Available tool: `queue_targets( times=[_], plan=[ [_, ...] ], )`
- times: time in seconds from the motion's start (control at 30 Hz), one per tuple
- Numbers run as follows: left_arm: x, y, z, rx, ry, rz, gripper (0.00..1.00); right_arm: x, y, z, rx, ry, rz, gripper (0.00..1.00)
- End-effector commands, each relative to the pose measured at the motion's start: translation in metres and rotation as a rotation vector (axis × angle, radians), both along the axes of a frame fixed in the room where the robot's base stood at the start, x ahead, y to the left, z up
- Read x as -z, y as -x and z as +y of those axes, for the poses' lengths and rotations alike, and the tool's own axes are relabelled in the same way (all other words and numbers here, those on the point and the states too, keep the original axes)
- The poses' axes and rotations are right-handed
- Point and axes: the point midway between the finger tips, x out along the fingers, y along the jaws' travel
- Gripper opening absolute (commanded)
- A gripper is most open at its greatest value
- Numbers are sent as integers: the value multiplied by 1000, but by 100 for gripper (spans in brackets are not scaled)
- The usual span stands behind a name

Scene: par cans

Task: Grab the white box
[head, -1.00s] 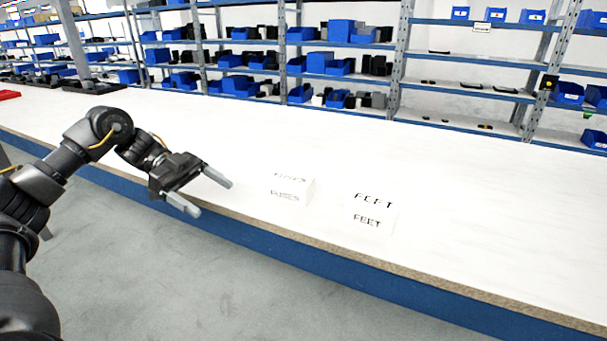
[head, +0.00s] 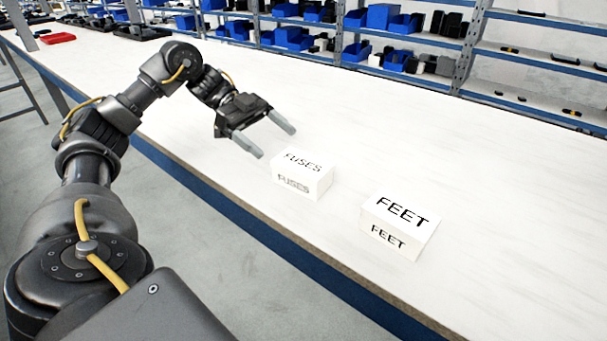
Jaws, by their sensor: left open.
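Two white boxes stand on the white worktable in the head view. The box marked FUSES (head: 303,175) is near the middle of the picture. My right gripper is not in view.
The long white worktable (head: 480,170) has a blue front edge and much free room behind and right of the boxes. A red tray (head: 58,39) and dark trays lie at its far left end. Shelves with blue bins (head: 381,16) stand behind.

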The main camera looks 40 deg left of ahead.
Motion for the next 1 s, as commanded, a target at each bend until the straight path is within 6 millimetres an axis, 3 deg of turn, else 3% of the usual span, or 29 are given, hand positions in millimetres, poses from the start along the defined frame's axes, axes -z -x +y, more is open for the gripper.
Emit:
queue_targets(
  times=[0.13,0.33,0.63,1.0],
  plan=[
    [10,0,-13,-1,3,-1,87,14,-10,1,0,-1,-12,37],
    [15,-2,-33,-2,0,-1,87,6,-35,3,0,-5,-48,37],
    [17,-2,-42,-2,0,1,87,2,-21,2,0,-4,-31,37],
    [31,-3,-84,-4,2,1,87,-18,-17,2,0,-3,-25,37]
  ],
)
